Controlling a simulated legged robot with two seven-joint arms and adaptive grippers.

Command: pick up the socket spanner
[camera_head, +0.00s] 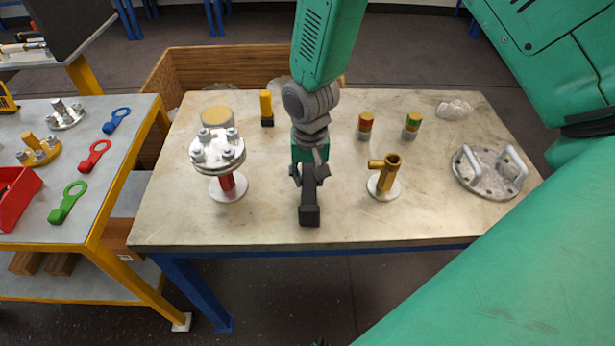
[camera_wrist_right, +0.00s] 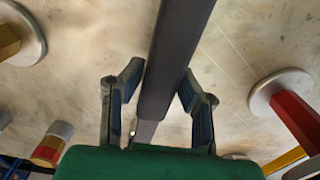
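The socket spanner (camera_head: 309,212) is a dark grey bar with a blocky end. In the head view it points from my right gripper (camera_head: 309,174) towards the table's front edge. In the right wrist view the spanner (camera_wrist_right: 178,60) runs between the two fingers of the right gripper (camera_wrist_right: 163,82), with a short silvery part behind. The fingertips lie against both sides of its dark handle, so the gripper looks shut on it. The spanner's far end is hidden by the gripper, and its height above the table is hard to tell. My left gripper is not in view.
A flanged vessel on a red stem (camera_head: 218,155) stands left of the gripper. A brass pipe piece (camera_head: 385,178) stands right, with a handled flange (camera_head: 490,172) beyond. Small colour-topped cylinders (camera_head: 366,127) and a yellow-black piece (camera_head: 266,108) stand behind. The table's front (camera_head: 260,232) is clear.

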